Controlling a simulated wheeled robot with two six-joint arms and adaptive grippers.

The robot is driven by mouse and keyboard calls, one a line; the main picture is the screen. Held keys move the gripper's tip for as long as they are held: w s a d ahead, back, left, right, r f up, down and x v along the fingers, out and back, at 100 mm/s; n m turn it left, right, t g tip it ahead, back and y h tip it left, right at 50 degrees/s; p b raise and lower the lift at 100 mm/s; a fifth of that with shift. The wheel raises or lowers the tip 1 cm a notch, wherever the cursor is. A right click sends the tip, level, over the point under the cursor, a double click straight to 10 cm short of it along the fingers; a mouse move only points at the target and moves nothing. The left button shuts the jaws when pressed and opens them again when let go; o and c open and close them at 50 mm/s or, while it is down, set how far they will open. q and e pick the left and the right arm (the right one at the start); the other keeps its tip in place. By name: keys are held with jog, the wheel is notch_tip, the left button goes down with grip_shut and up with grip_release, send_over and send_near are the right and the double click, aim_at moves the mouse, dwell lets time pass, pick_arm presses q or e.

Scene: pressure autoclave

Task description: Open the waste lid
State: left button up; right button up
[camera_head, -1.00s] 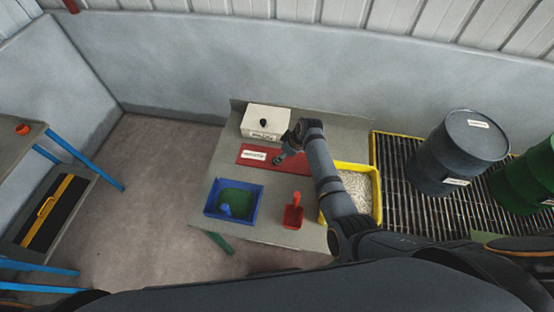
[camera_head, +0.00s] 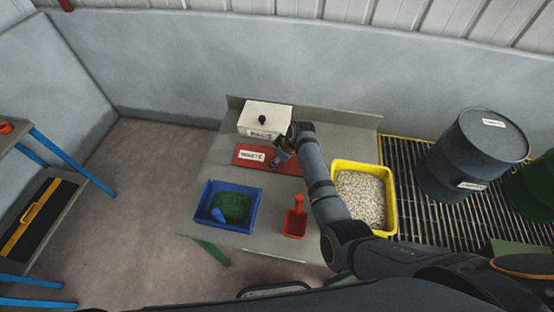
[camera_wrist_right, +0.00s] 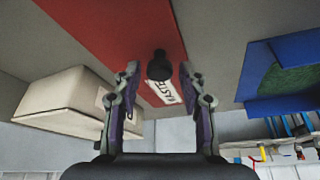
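A flat red lid (camera_head: 285,165) with a white label reading roughly "WASTE" lies in the worktable, in front of a white box. The lid also shows in the right wrist view (camera_wrist_right: 105,35), with a black knob (camera_wrist_right: 160,65) on it. Whether the fingertips reach knob height I cannot tell. My left gripper is not in view.
A blue tray (camera_head: 252,225), a red scoop (camera_head: 295,222) and a yellow tray of pale granules (camera_head: 387,170) are on the worktable (camera_head: 215,160). A dark drum (camera_head: 465,160) stands on a grating at right.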

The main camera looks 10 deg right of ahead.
grip_shut()
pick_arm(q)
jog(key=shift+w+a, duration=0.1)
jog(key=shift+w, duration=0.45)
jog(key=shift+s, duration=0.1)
pick_arm(e)
jog(key=shift+w+d+r+g, duration=0.1)
jog(key=shift+w+r+g, duration=0.2)
jog(key=shift+w+d+r+m+g+y+b, duration=0.1)
jog(key=shift+w+r+m+g+y+b, duration=0.1)
jog(key=shift+w+r+g+b, duration=0.25)
jog(key=shift+w+d+r+m+g+y+b, duration=0.1)
jog(key=shift+r+g+y+b, duration=0.1)
jog(key=shift+g, duration=0.35)
jog(key=shift+w+d+r, duration=0.2)
jog(key=shift+w+r, duration=0.5)
jog(key=shift+r, duration=0.15)
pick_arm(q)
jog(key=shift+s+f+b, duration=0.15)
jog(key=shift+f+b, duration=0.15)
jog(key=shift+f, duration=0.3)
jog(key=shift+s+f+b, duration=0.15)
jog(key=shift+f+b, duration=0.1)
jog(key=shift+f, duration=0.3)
pick_arm(e)
jog(key=shift+w+d+r, duration=0.25)
jog(key=shift+w+r, duration=0.15)
jog(key=shift+w, duration=0.05)
jog(key=shift+d, duration=0.1)
